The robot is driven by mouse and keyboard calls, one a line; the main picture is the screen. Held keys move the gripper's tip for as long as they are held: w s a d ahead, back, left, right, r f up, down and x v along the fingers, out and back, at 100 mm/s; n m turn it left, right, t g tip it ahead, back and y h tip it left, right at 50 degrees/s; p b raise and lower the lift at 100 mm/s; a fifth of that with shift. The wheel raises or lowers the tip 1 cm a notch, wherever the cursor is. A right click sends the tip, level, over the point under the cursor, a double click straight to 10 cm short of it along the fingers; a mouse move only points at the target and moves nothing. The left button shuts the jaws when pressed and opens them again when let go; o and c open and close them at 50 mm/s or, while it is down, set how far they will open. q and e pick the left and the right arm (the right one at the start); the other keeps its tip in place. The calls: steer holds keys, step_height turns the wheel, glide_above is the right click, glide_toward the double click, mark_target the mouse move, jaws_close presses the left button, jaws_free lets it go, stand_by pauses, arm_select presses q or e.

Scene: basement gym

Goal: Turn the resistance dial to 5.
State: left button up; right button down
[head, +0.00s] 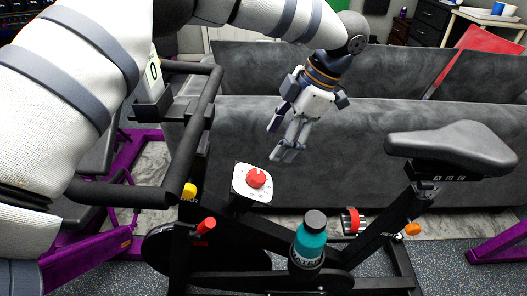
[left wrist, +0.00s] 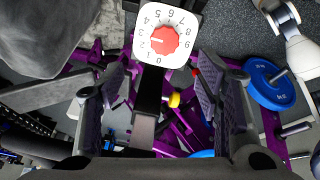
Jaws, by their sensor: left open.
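The resistance dial (head: 256,177) is a red knob on a white square plate (head: 240,187) on the exercise bike's frame. In the left wrist view, the dial (left wrist: 163,40) is near the top, with black numbers around it. Its pale mark points left, seemingly near 2; 5 is at the top of the plate. My left gripper (head: 278,141) is open and empty, above and slightly right of the dial in the head view. Its fingers (left wrist: 160,90) are spread, with the dial beyond their tips and apart from them. My right gripper is out of view.
A teal bottle (head: 313,240) and the saddle (head: 452,147) are to the right. A grey sofa (head: 360,150) stands behind. A red-tipped lever (head: 206,225) is below the dial.

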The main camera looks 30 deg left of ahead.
mark_target(257, 175)
arm_select(q)
steer(key=x, duration=1.1)
steer(key=shift+s+d+p, duration=0.1)
steer(key=shift+s+p, duration=0.2)
steer(key=shift+s, duration=0.05)
steer(key=shift+c, duration=0.6)
steer(key=c, duration=1)
